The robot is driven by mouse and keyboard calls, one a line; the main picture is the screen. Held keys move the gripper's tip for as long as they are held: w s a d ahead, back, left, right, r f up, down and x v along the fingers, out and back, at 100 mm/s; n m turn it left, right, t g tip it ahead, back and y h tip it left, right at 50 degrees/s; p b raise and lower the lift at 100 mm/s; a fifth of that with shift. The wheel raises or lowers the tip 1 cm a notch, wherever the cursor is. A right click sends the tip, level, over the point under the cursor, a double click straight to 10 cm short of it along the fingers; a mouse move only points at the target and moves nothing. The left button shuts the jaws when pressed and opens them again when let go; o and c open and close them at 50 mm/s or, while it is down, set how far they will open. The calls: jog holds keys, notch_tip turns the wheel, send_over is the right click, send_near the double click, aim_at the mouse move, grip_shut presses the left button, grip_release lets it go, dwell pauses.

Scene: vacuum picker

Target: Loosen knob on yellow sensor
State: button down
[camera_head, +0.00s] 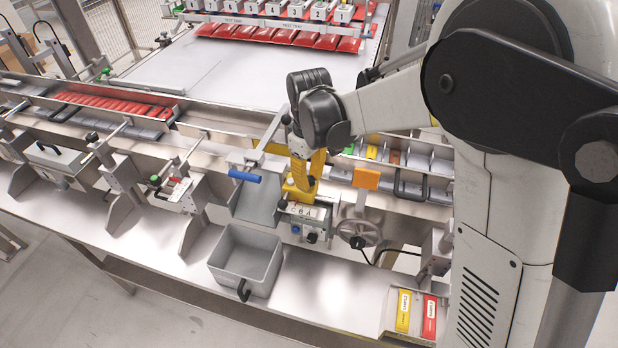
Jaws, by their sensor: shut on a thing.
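The yellow sensor (301,186) stands on the machine's front rail near the middle of the head view, above a small box marked with letters. My gripper (297,150) reaches in from the right, at the top of the yellow sensor, and is shut on its knob. My black wrist and the fingers hide the knob, so its turn cannot be seen.
A grey bin (244,262) stands in front, left of the sensor. A blue handle (244,176) is close on the left. An orange block (366,178) and a handwheel (359,233) are on the right. Red and yellow packs (416,313) lie at the lower right.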

aim_at(310, 179)
jog(key=n, duration=0.5)
jog(key=shift+n, duration=0.4)
dwell(0.4)
jog(key=c, duration=1.1)
grip_release()
jog(key=shift+c, duration=0.2)
jog(key=shift+r, duration=0.1)
notch_tip(310, 179, up, 12)
jog(key=shift+d, duration=0.1)
